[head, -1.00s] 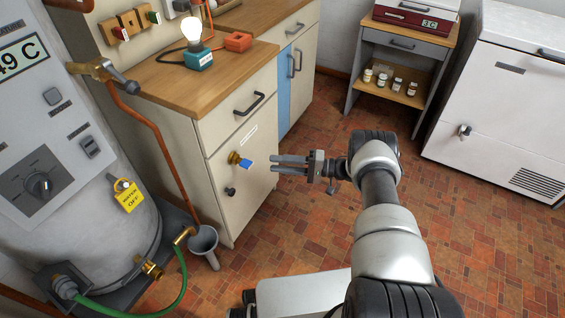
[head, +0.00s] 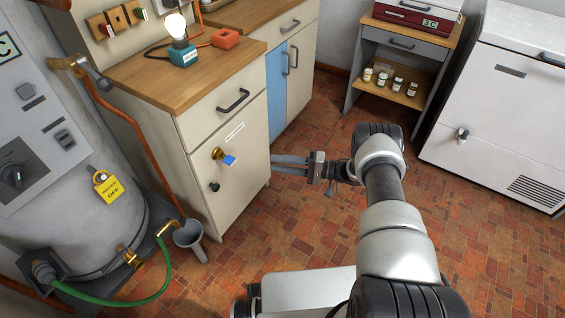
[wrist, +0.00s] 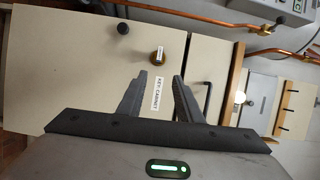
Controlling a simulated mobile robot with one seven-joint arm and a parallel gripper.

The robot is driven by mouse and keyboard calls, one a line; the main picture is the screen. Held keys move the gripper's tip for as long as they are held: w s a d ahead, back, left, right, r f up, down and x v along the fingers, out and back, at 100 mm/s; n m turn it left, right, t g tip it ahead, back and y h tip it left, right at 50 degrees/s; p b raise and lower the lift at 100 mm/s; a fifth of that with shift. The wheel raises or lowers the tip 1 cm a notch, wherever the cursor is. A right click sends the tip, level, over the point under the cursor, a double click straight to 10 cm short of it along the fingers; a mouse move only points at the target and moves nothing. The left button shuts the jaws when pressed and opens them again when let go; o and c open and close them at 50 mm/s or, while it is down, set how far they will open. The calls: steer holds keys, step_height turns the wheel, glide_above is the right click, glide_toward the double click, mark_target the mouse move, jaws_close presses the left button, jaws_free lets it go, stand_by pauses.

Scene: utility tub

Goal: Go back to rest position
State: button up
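My gripper (head: 275,163) reaches left in the head view, beside the right edge of the cream cabinet door (head: 236,175). Its two dark fingers stand apart with nothing between them; the wrist view shows this gap (wrist: 160,84). The door carries a brass lock (head: 217,153) with a blue-tagged key (head: 229,160) in it and a dark knob (head: 214,187). In the wrist view the lock (wrist: 158,57) lies beyond the fingers, apart from them, near the "KEY CABINET" label (wrist: 158,94). The door looks closed.
A grey tub (head: 75,215) with a green hose (head: 140,301) and grey funnel (head: 189,236) stands left. A lit lamp (head: 176,28) sits on the wooden worktop (head: 190,80). A white chest (head: 495,110) stands right. Open tiled floor (head: 480,240) lies right of my arm.

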steer(key=shift+d, duration=0.25)
